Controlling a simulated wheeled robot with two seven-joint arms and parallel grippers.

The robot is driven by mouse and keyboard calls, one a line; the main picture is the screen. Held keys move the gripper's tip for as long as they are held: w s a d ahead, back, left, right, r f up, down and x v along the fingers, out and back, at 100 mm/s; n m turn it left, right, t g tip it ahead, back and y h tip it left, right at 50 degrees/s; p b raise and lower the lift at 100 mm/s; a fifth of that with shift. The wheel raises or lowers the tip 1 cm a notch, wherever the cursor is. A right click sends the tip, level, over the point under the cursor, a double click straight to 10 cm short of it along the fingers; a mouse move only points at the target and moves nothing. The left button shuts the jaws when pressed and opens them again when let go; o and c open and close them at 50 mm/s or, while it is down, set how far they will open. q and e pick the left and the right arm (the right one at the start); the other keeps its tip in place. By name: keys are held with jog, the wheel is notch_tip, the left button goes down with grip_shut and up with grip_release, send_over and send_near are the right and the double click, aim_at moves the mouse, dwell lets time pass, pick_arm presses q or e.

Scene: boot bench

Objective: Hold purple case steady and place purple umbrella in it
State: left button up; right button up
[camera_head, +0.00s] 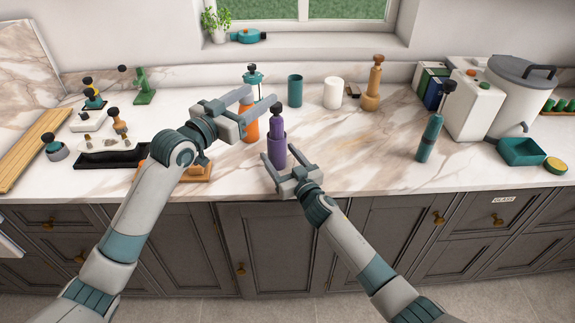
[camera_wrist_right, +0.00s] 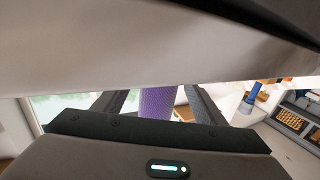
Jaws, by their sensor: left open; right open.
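The purple case (camera_head: 272,152) stands upright near the counter's front edge. The purple umbrella (camera_head: 277,123) is upright in the case's top, with its upper part and dark knob handle showing. The rest of it is hidden inside. My right gripper (camera_head: 289,164) is open, with its fingers on either side of the lower case; I cannot tell if they touch it. The right wrist view shows the purple case (camera_wrist_right: 155,107) between the fingers. My left gripper (camera_head: 255,99) is open and empty, just left of the umbrella's handle.
An orange case (camera_head: 250,132) stands just left of the purple one, behind my left gripper. A teal cup (camera_head: 295,91), white cup (camera_head: 333,92) and wooden bottle (camera_head: 372,88) stand behind. The counter between is clear.

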jog(key=v, duration=1.2)
dwell(0.5)
